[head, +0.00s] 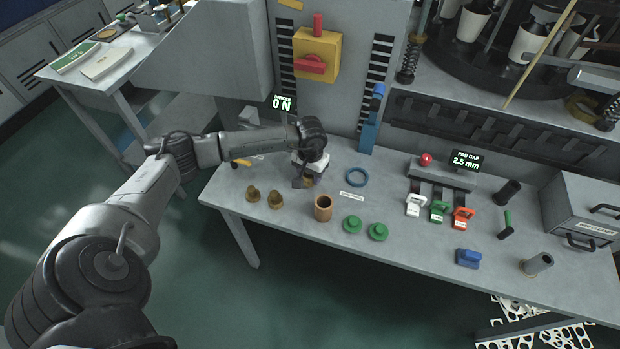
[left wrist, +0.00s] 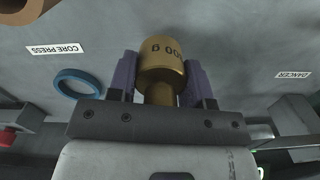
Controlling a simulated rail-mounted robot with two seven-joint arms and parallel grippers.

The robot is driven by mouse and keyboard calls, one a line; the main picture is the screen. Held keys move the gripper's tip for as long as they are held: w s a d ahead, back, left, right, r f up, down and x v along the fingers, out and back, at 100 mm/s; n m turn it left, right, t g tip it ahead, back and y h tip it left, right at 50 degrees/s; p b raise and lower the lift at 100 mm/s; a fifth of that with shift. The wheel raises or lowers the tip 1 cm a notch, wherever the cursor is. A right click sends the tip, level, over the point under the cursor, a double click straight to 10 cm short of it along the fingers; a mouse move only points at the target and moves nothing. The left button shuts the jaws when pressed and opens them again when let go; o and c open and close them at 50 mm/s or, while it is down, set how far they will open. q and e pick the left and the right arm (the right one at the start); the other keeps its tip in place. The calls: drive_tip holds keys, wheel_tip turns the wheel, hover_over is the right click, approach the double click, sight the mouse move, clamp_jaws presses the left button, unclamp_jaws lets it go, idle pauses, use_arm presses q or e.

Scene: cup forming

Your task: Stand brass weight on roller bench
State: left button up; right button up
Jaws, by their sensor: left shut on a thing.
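My left gripper (head: 306,183) is over the grey bench (head: 305,250), near its left part. Its fingers (left wrist: 163,80) are shut on a brass weight (left wrist: 163,57), one on each side of it. The weight is a cylinder with a narrower neck, and its marking reads upside down in the left wrist view. In the head view the gripper mostly hides this brass weight (head: 308,183), and I cannot tell whether it touches the bench. Two similar brass weights (head: 253,194) (head: 275,199) stand on the bench to its left. My right gripper is not in view.
A brown tube (head: 323,208), a blue ring (head: 357,177) and two green round pieces (head: 352,223) (head: 378,231) are close by. The blue ring also shows in the left wrist view (left wrist: 78,83).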

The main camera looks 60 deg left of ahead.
use_arm(q)
wheel_tip(320, 180, down, 2)
drive_tip(key=shift+f+b, duration=0.1)
drive_tip(key=shift+b, duration=0.2)
drive_tip(key=o, duration=1.1)
